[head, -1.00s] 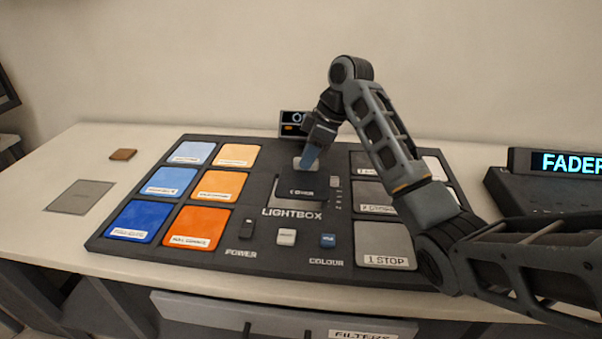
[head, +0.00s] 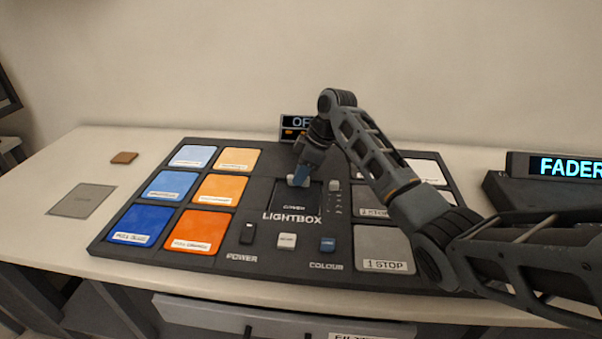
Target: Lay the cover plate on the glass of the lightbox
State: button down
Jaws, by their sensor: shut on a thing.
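The cover plate (head: 292,202) is a dark square plate with a "COVER" label and a pale knob on its far part. It lies over the glass area of the lightbox, just above the printed word LIGHTBOX, and hides the glass. It looks level with the panel, but I cannot tell whether it fully touches the glass. My gripper (head: 299,181) is shut on the knob of the plate, coming down from behind. The lightbox console (head: 255,215) is a dark panel on the table.
Blue and orange filter tiles lie left of the glass, grey tiles right, partly behind my arm. A slider (head: 334,186) sits close right of the plate. A power switch (head: 247,233) and two buttons are in front. A small display (head: 296,122) stands behind.

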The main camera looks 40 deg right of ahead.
jog(key=shift+f, duration=0.25)
jog(key=c, duration=1.1)
grip_release()
jog(key=shift+r, duration=0.1)
jog(key=shift+d+r, duration=0.2)
jog(key=shift+r, duration=0.45)
jog(key=b+v, duration=0.1)
jog(key=v, duration=1)
jog(key=shift+s, duration=0.25)
jog(key=shift+a+f, duration=0.1)
